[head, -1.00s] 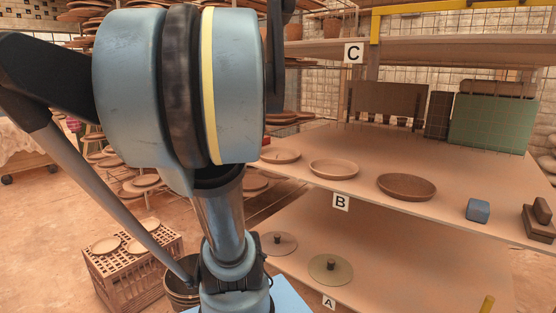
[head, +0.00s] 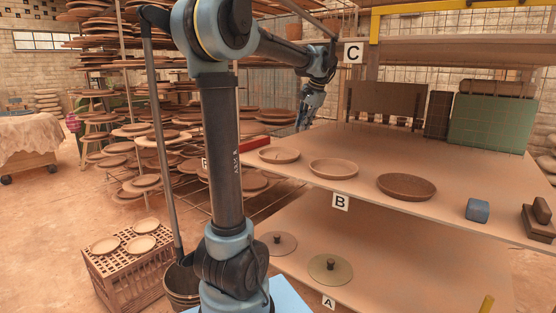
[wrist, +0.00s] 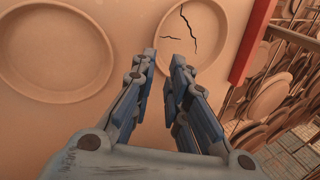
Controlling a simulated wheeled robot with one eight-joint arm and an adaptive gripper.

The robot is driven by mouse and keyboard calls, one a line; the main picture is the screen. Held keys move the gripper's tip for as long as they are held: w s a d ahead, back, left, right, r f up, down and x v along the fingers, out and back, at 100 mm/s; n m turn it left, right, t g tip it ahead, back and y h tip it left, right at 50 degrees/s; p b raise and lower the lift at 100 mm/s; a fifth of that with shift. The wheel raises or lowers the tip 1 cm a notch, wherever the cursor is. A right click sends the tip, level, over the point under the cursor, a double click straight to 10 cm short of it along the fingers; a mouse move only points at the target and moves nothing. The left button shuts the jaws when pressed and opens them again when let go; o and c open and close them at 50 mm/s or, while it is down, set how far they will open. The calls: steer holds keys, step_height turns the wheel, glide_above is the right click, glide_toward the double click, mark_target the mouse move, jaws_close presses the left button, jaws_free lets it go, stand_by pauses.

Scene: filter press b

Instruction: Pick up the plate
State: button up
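Three plates sit in a row near the front edge of shelf B. The left plate (head: 279,156) is pale; in the wrist view this cracked plate (wrist: 205,30) has dark cracks across it. The middle plate (head: 333,168) is pale and shows whole in the wrist view (wrist: 57,48). The right plate (head: 406,186) is darker brown. My gripper (head: 303,126) is above the shelf, near the left plate. In the wrist view my gripper (wrist: 164,58) is open and empty, its fingertips appearing over the cracked plate's near rim; contact is not visible.
Shelf B (head: 450,215) has a blue block (head: 478,210) and brown blocks (head: 540,220) at right. A red strip (head: 255,145) edges its left side. Shelf C (head: 440,48) is above. Shelf A below holds two discs with knobs (head: 330,268). Racks of plates stand behind left.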

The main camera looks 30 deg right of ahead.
steer(key=x, duration=0.8)
steer(key=d+x, duration=0.1)
steer(key=x, duration=0.3)
steer(key=shift+s+d, duration=0.1)
steer(key=shift+a+x, duration=0.15)
steer(key=shift+x, duration=1.15)
steer(key=shift+a+x, duration=0.1)
steer(key=shift+x, duration=1.2)
steer(key=shift+s, duration=0.1)
steer(key=shift+c, duration=0.6)
jaws_close()
steer(key=shift+r, duration=0.1)
